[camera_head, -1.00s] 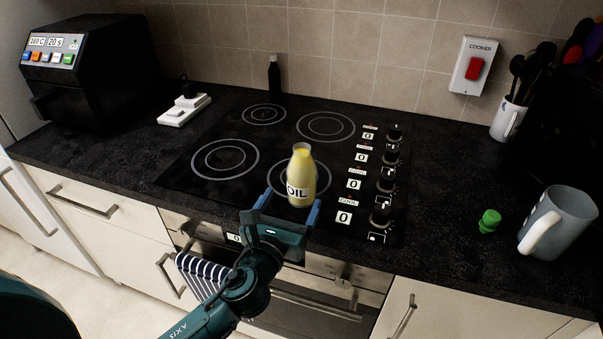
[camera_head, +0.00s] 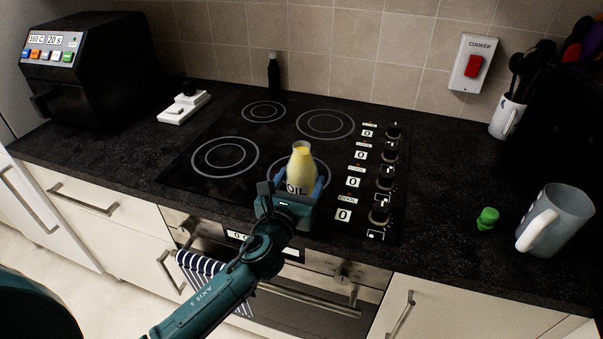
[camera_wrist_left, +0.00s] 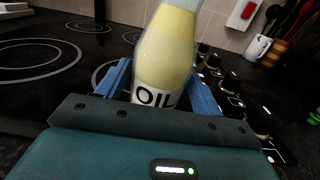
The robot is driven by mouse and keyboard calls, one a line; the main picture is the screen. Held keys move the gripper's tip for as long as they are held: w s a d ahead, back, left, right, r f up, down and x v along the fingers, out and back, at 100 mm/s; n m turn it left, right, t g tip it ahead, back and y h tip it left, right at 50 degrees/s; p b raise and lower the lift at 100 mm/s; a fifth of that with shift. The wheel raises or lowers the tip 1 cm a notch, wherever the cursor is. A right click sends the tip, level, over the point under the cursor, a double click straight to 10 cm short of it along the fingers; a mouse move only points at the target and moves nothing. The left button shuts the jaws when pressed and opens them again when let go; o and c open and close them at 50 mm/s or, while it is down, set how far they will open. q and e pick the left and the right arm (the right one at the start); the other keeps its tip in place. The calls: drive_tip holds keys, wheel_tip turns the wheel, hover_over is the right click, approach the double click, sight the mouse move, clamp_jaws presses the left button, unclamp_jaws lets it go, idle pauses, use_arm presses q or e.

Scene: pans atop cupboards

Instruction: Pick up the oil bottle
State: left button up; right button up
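The oil bottle (camera_head: 302,163), pale yellow with a white label reading OIL, stands upright at the front of the black hob. My left gripper (camera_head: 297,184) is at the bottle from the front, with its blue fingers on either side of the bottle's lower part. In the left wrist view the bottle (camera_wrist_left: 164,60) fills the space between the two fingers (camera_wrist_left: 160,92). The fingers look spread, with a small gap at the sides, so they look open around it. The bottle's base is hidden behind the gripper. My right gripper is not in view.
The hob (camera_head: 215,184) has control knobs (camera_head: 383,200) close to the bottle's right. A dark bottle (camera_head: 274,73) stands at the back wall. A grey mug (camera_head: 562,226) and a small green object (camera_head: 487,218) are at right. A black fryer (camera_head: 95,85) is at left.

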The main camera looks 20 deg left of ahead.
use_arm(q)
drive_tip(key=c, duration=0.9)
drive_tip(key=shift+c, duration=0.2)
drive_tip(key=shift+r, duration=0.15)
